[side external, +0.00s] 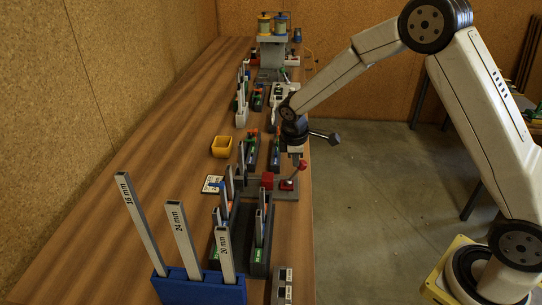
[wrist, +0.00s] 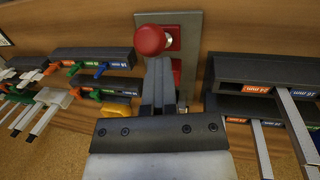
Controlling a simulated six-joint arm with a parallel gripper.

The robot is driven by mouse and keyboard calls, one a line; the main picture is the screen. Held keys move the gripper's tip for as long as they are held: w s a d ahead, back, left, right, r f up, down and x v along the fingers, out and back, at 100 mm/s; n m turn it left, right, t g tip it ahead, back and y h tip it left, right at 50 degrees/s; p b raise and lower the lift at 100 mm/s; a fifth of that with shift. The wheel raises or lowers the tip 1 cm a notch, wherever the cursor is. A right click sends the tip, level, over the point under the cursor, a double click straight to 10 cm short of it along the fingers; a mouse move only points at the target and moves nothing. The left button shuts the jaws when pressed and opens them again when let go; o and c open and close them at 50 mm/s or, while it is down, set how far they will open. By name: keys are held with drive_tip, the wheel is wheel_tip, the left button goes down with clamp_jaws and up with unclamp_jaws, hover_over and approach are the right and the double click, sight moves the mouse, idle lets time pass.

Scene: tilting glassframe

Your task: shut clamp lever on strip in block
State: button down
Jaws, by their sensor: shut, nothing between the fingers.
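The clamp's lever stands tilted up from a red base (side external: 287,185), with a red ball knob (side external: 303,164) at its top. A red clamp block (side external: 267,180) sits just left of that base, on a grey plate (side external: 285,195). In the wrist view the red knob (wrist: 150,40) is right at the fingertips, over the grey plate (wrist: 193,30). My gripper (side external: 297,161) points down beside the knob. Its fingers (wrist: 158,65) are shut and empty; I cannot tell whether they touch the knob. The strip in the block is not clear in the wrist view.
Tall labelled strips stand in a blue holder (side external: 200,287) at the near end. Dark blocks with strips (side external: 262,245) stand between it and the clamp. The table's right edge is close to the clamp.

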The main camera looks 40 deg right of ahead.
drive_tip(key=shift+s+d+f, duration=0.3)
drive_tip(key=shift+s+f, duration=0.05)
drive_tip(key=shift+f, duration=0.05)
drive_tip(key=shift+w+a, duration=0.45)
drive_tip(key=shift+w, duration=0.05)
drive_tip(key=shift+a+r, duration=0.15)
drive_tip(key=a+v, duration=0.1)
drive_tip(key=v, duration=1.1)
drive_tip(key=shift+a, duration=0.45)
drive_tip(key=shift+s+r, duration=0.1)
drive_tip(key=shift+s, duration=0.1)
drive_tip(key=s+d+f+m+y, duration=0.1)
drive_tip(key=s+f+m, duration=0.2)
drive_tip(key=s, duration=0.7)
drive_tip(key=s+d+f+m+t+y, duration=0.1)
drive_tip(key=s+f+m, duration=0.3)
drive_tip(key=s, duration=0.6)
drive_tip(key=shift+m+t, duration=0.3)
drive_tip(key=shift+m, duration=0.8)
